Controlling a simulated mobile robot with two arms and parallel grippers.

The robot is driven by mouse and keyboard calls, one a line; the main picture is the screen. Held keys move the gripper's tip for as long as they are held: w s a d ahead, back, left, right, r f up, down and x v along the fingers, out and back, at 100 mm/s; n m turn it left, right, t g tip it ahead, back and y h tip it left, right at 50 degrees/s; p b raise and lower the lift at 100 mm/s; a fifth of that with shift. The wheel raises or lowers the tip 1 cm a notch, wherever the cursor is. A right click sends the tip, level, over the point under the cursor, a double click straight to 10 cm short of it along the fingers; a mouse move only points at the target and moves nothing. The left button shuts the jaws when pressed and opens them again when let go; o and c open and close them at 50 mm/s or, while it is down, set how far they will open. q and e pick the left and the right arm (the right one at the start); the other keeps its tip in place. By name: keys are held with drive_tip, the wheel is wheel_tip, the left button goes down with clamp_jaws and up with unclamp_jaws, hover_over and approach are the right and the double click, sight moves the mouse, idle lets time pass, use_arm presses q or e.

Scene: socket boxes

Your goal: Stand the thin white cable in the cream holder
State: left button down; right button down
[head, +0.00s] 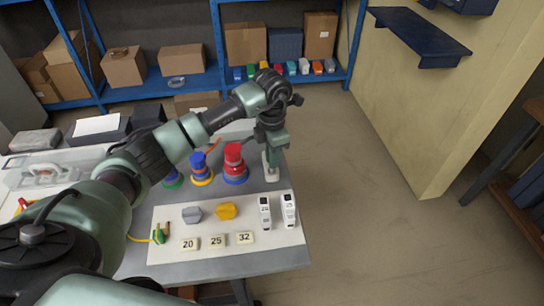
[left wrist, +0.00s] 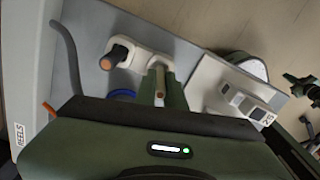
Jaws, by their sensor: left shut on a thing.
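My left gripper (head: 271,152) points down at the right end of the table, over a pale holder (head: 272,176). In the left wrist view the green fingers (left wrist: 161,86) are shut on a thin upright piece with a tan tip, which I take to be the thin white cable (left wrist: 160,70). The cream holder (left wrist: 143,58) is a pale piece just beyond the fingers. A dark cable with a copper-coloured end (left wrist: 114,57) stands at its left end. The fingers hide the lower part of the held cable, so I cannot tell whether it is seated. My right gripper is not in view.
Red (head: 234,158) and blue (head: 199,166) reels stand left of the gripper. In front, a white board (head: 210,257) carries a grey piece, a yellow piece, two white modules (head: 288,209) and number tiles. A dark grey cable (left wrist: 66,50) lies on the table.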

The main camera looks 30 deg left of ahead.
use_arm(q)
drive_tip(key=shift+f, duration=0.1)
drive_tip(key=shift+f+b, duration=0.75)
drive_tip(key=shift+f, duration=0.1)
drive_tip(key=c, duration=1.4)
unclamp_jaws()
wheel_tip(320, 180, up, 7)
drive_tip(key=shift+r+b, duration=0.2)
drive_tip(key=shift+b, duration=0.5)
drive_tip(key=shift+r, duration=0.3)
wheel_tip(320, 180, up, 7)
drive_tip(key=p, duration=0.4)
drive_tip(key=shift+p, duration=0.35)
